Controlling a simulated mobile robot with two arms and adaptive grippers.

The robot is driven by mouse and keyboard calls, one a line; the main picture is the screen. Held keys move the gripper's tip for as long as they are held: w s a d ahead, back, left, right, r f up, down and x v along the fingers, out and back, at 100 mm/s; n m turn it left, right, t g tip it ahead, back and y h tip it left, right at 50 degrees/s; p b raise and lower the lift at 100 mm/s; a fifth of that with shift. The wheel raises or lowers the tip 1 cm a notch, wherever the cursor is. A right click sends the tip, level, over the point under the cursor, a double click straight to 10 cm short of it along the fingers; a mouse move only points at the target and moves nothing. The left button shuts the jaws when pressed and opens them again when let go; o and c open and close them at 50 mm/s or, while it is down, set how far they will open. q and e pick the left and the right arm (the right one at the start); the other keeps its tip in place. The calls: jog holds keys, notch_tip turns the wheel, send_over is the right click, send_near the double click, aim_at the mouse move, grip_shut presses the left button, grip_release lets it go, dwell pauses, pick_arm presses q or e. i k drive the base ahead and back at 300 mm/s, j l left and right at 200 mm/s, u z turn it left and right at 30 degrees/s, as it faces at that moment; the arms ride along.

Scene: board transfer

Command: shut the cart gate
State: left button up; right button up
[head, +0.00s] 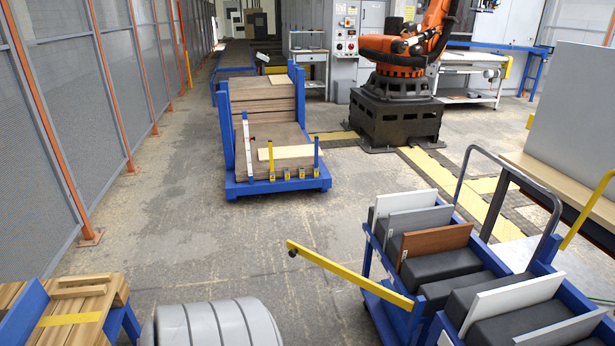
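The cart (387,295) stands at the lower right. It has a blue frame, dark padded blocks and several upright boards, among them a brown board (435,241) and a white board (513,299). Its gate appears to be the yellow bar (350,274). The bar stands open, reaching out left from the cart's left side over the floor, with a dark knob at its free end. The near part of the cart is cut off by the bottom edge. Neither of my grippers is in view.
A blue trolley (277,187) with stacked boards stands at centre back. An orange robot arm (405,45) on a dark pedestal is behind. A wooden stack (70,305) lies at lower left. A mesh fence (70,110) runs along the left. The floor between is open.

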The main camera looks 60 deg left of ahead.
aim_at(393, 297)
jog(key=u, duration=1.7)
